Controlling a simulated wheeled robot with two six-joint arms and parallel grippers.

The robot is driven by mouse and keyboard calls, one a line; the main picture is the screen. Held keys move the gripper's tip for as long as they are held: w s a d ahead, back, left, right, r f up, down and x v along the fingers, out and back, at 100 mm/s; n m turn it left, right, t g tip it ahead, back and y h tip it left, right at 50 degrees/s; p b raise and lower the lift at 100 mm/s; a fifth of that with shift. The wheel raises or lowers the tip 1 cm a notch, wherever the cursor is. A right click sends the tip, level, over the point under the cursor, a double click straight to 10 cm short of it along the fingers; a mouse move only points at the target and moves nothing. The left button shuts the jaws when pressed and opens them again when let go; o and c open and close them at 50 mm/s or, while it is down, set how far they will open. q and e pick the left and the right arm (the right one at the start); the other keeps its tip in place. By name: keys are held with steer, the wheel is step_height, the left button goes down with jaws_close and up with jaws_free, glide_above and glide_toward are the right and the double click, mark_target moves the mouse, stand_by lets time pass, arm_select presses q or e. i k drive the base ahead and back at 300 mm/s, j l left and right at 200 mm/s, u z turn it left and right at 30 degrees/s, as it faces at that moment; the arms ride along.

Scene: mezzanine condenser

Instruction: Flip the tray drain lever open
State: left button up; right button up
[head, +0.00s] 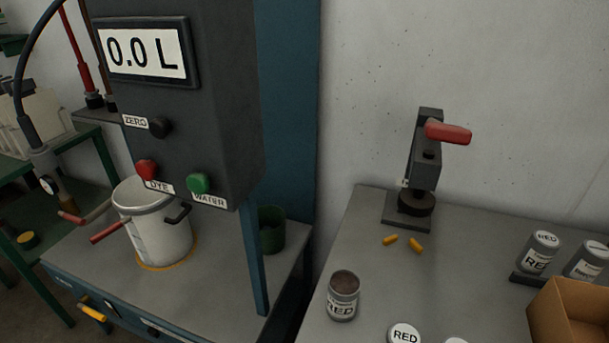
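A yellow-handled lever (92,313) sticks out from the blue front edge of the dispensing bench (210,295) at the lower left. It looks like the tray drain lever, but the small labels on that edge are too small to read. The handle slants down to the right, and I cannot tell whether it is open or shut. A white bucket (160,240) stands on the bench inside an orange ring, with red-gripped handles beside it at left. Neither of my grippers is in view.
A dark dispenser box (180,100) reading 0.0 L, with red and green buttons, overhangs the bucket. A blue post (252,260) stands right of it. The right table holds a red-handled press (425,165), cans including an open one (343,295), and a cardboard box (570,315).

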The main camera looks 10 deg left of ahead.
mark_target(86, 310)
steer(key=j+u, duration=0.2)
steer(key=u, duration=1)
steer(key=i+j, duration=0.15)
steer(key=j, duration=0.2)
steer(key=i+j, duration=0.15)
steer(key=j, duration=0.2)
steer(key=i+j, duration=0.15)
steer(key=j, duration=0.2)
steer(key=i+j, duration=0.15)
steer(key=j, duration=0.15)
steer(key=i+j, duration=0.1)
steer(key=j, duration=0.25)
